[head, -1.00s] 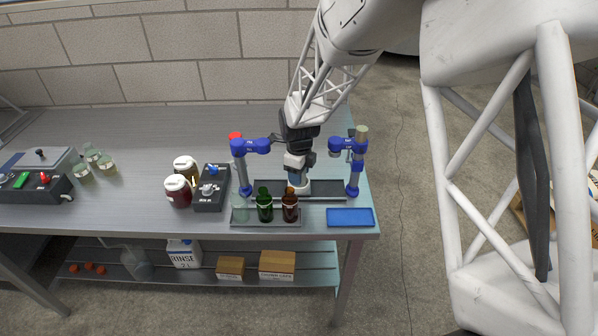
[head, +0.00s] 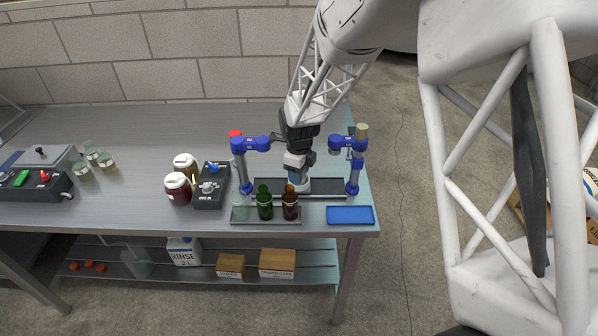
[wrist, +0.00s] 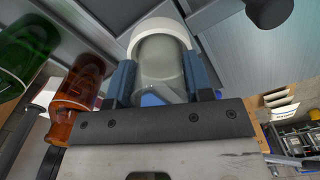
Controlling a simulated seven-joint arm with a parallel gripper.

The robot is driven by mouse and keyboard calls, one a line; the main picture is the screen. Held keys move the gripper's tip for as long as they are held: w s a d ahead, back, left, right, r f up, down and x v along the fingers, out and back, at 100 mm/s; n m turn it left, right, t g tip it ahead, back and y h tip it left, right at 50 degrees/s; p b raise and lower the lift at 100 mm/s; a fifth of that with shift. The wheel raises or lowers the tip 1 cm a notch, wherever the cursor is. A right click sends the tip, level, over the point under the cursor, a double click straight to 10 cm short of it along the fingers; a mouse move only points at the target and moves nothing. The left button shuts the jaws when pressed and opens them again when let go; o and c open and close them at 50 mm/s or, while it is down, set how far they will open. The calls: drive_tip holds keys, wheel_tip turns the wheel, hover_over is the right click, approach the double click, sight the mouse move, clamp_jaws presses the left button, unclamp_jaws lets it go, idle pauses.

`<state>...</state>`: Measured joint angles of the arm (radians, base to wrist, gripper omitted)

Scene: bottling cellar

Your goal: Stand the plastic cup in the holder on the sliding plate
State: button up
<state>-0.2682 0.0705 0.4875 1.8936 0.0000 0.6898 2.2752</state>
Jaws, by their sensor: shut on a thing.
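My gripper (head: 299,172) points down over the dark plate (head: 328,186) between two blue posts. In the wrist view my gripper (wrist: 165,85) has its two blue fingers shut on the sides of a translucent grey plastic cup (wrist: 160,65). A pale white ring (wrist: 158,30) shows around the far end of the cup. I cannot tell whether this ring is the holder or part of the cup. In the head view a whitish piece (head: 300,186) shows just below the fingers, at the plate. The contact below the cup is hidden.
A brown bottle (head: 290,205), a green bottle (head: 264,205) and a clear one (head: 240,208) stand in a tray in front. A blue tray (head: 350,215) lies front right. Blue-jointed posts (head: 245,170) (head: 355,165) flank the gripper closely. A control box (head: 211,188) and jars stand left.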

drive_tip(key=shift+f, duration=0.15)
drive_tip(key=o, duration=1.4)
drive_tip(key=shift+r, duration=0.25)
drive_tip(key=shift+r, duration=2.8)
